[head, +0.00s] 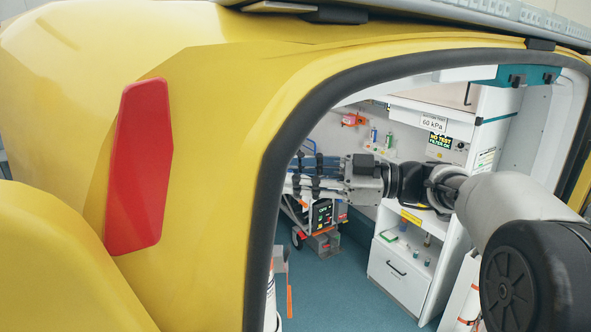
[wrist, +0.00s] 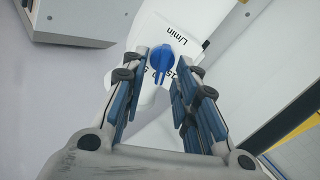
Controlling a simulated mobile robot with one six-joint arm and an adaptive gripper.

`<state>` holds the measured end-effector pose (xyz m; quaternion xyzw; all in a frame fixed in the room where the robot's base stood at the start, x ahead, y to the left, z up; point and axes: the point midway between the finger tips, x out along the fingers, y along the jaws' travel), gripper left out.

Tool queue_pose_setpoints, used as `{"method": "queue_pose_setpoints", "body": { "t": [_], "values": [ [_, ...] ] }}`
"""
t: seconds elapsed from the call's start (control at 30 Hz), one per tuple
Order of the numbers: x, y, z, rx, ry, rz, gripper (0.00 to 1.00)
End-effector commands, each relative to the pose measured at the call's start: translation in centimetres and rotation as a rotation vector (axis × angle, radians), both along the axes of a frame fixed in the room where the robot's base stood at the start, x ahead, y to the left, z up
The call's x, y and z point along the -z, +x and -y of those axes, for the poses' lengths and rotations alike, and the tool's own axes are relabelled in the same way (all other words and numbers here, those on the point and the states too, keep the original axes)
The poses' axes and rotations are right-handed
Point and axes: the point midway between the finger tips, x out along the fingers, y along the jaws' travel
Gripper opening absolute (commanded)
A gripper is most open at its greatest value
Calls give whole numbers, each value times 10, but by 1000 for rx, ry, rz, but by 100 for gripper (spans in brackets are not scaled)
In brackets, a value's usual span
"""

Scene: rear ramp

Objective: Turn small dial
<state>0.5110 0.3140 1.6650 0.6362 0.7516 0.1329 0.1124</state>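The small dial (wrist: 162,62) is a blue knob on a white label plate marked "L/min" with printed numbers, in the upper middle of the wrist view. My gripper (wrist: 164,68) is open, with one blue-padded finger to the left of the dial and one to the right. Gaps show between the dial and both fingers; I cannot tell how far it lies beyond the tips. In the head view my gripper (head: 303,174) reaches left inside the vehicle's rear opening, and its tips come near the dark door frame. I cannot make out the dial in the head view.
The yellow body (head: 215,130) and black seal (head: 268,190) of the opening stand close to my arm. A white cabinet (head: 398,275) with shelves is at the right inside. A wheeled device (head: 322,215) stands behind my gripper. A grey box (wrist: 72,22) is upper left in the wrist view.

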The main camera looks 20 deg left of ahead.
Motion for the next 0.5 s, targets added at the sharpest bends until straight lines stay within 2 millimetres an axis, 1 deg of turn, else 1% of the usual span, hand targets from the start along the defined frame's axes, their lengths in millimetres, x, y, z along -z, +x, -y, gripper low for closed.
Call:
{"method": "queue_pose_setpoints", "body": {
  "t": [0.1,0.33,0.5],
  "values": [
    [0,-1,-5,0,-1,-1,28],
    [1,-1,-5,0,-1,-1,28],
    [1,-1,-5,0,-1,-1,17]
  ]
}}
